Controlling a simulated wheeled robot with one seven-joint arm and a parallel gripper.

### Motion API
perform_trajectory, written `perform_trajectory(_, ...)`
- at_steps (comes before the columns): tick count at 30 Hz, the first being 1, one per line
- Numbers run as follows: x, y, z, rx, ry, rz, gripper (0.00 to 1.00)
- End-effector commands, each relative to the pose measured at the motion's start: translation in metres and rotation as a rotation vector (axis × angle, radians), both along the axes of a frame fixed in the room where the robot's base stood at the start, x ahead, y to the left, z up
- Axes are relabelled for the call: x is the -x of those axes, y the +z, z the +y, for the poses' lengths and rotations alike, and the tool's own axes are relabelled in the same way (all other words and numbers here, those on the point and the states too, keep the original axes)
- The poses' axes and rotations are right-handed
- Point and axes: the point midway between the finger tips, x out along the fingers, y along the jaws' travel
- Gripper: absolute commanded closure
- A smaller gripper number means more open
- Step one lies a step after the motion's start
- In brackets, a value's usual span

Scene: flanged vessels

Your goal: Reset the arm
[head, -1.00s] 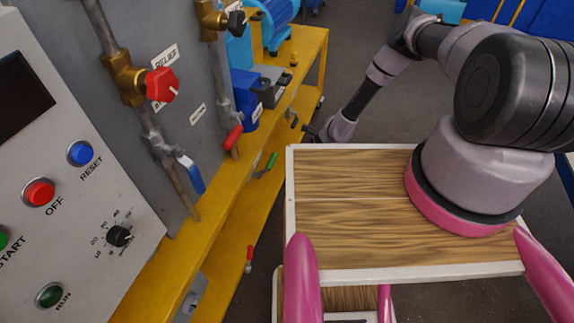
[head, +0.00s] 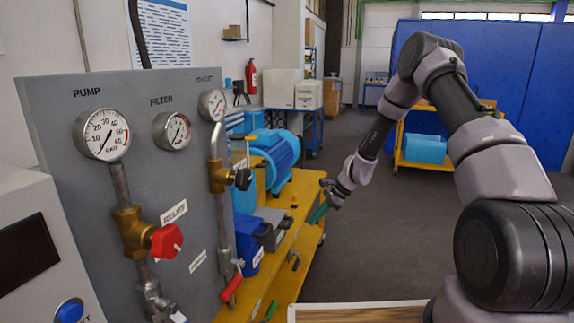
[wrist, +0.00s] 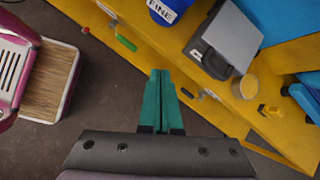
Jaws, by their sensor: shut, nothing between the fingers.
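My arm reaches up from the lower right of the head view, bends at the top and comes down toward the yellow bench. My gripper (head: 318,213) is at its end, beside the right edge of the bench. In the wrist view the two green fingers of my gripper (wrist: 160,80) lie side by side, closed together with nothing between them.
A grey panel carries gauges, a red relief valve knob (head: 167,240) and pipes at left. A blue motor (head: 272,158) and a grey-topped box (wrist: 227,42) sit on the bench. Open grey floor (head: 385,240) lies right of the bench. A yellow cart (head: 402,150) stands behind.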

Motion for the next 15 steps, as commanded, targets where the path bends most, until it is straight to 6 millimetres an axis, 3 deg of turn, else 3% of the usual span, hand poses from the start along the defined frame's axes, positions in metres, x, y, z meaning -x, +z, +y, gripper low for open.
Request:
perform_trajectory(1,-0.002,0.032,-0.005,0.021,0.038,-0.051,1.0)
perform_trajectory(6,0.006,0.121,-0.024,0.094,0.162,-0.19,1.0)
perform_trajectory(15,0.057,0.26,-0.057,0.243,0.355,-0.414,1.0)
